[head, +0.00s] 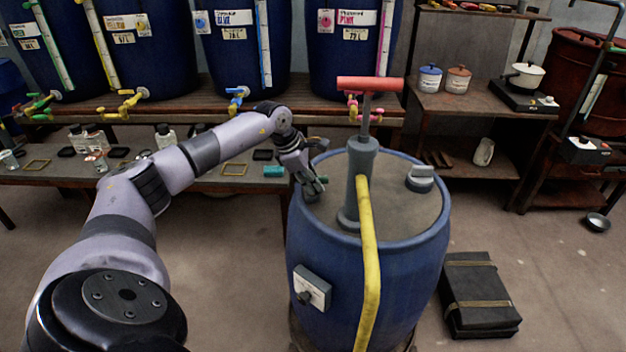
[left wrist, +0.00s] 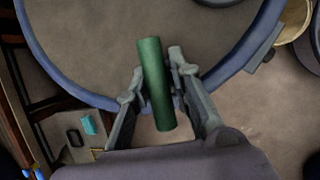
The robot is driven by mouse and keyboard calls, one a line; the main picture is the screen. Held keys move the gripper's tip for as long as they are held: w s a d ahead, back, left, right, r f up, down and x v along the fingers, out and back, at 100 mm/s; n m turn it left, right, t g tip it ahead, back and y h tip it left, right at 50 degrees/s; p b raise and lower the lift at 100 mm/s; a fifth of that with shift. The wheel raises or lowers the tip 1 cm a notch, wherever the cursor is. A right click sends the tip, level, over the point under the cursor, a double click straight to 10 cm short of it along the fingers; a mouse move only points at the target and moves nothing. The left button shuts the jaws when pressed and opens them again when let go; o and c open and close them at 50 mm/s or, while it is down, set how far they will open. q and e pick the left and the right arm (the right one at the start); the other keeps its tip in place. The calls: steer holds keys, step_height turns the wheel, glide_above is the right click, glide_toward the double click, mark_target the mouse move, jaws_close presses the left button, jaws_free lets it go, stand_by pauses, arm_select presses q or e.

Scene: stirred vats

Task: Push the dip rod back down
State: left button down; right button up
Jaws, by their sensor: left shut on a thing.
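The blue drum (head: 375,270) stands in the middle of the head view, with its grey-brown lid also in the left wrist view (left wrist: 90,40). My left gripper (head: 314,187) is at the left edge of the lid. In the left wrist view its fingers (left wrist: 155,82) are shut on a green cylindrical grip (left wrist: 153,85), which looks like the dip rod's handle. The grip lies across the drum's rim as seen from the wrist. The rod below it is hidden, so I cannot tell how far it stands out. My right gripper is not in view.
A grey pump (head: 360,185) with a red T-handle (head: 370,84) and yellow hose (head: 368,265) rises beside my gripper. A grey cap (head: 420,178) sits on the lid's right. A bench (head: 215,175) with bottles stands behind. A dark case (head: 477,295) lies on the floor.

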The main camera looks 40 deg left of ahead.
arm_select(q)
steer(key=c, duration=1.8)
jaws_free()
steer(key=shift+a, duration=0.15)
steer(key=o, duration=0.3)
steer(key=shift+w+f, duration=0.15)
steer(key=shift+f, duration=0.1)
steer(key=shift+r, duration=0.15)
steer(key=v, duration=1.2)
